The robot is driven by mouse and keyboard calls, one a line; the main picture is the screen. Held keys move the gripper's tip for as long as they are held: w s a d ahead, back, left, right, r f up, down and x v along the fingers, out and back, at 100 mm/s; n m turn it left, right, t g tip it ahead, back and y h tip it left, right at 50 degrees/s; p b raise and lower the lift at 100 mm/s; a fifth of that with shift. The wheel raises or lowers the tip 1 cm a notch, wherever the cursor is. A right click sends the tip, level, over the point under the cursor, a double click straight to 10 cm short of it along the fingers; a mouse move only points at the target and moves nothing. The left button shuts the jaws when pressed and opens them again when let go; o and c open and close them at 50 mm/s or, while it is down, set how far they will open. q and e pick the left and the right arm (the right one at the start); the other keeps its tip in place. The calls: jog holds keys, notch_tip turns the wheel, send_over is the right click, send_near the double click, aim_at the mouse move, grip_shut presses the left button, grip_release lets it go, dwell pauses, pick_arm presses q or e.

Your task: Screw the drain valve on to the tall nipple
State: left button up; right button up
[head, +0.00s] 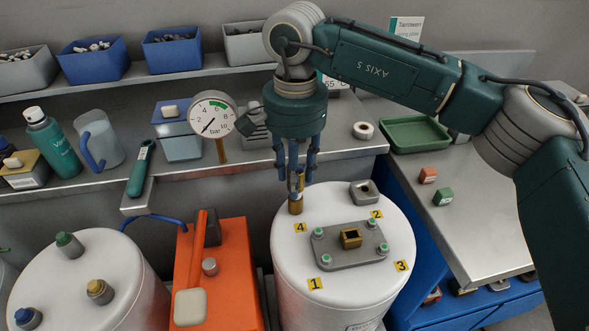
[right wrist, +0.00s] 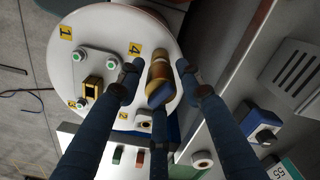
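The white tank (head: 300,265) stands at front centre. A brass fitting (head: 295,207), which looks like the tall nipple, rises from its top beside label 4. A small brass piece with a blue part, apparently the drain valve (head: 301,182), is above it; it also shows in the right wrist view (right wrist: 160,72). I cannot tell whether valve and nipple are threaded together. My right gripper (head: 297,177) points down, its three blue fingers around the brass piece. In the right wrist view the fingertips (right wrist: 158,74) look spread, with gaps beside the brass. My left gripper is out of view.
A bolted grey plate with a square brass fitting (head: 350,237) and a grey block (head: 364,193) sit on the tank top. A pressure gauge (head: 212,115) stands behind left. An orange unit (head: 240,275) stands left of the tank, a green tray (head: 415,134) right.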

jog(key=n, duration=0.4)
jog(key=shift+d+n, duration=0.1)
jog(key=shift+n, duration=0.2)
jog(key=n+p, duration=0.1)
jog(key=n, duration=0.7)
jog(key=shift+n, duration=0.3)
jog(key=n, duration=0.3)
jog(key=shift+p, duration=0.3)
jog(key=c, duration=0.8)
jog(key=m, duration=0.2)
jog(key=shift+f+m+b, duration=0.15)
jog(key=shift+m+b, duration=0.15)
jog(key=shift+b, duration=0.05)
jog(key=shift+c, duration=0.2)
jog(key=o, duration=1.1)
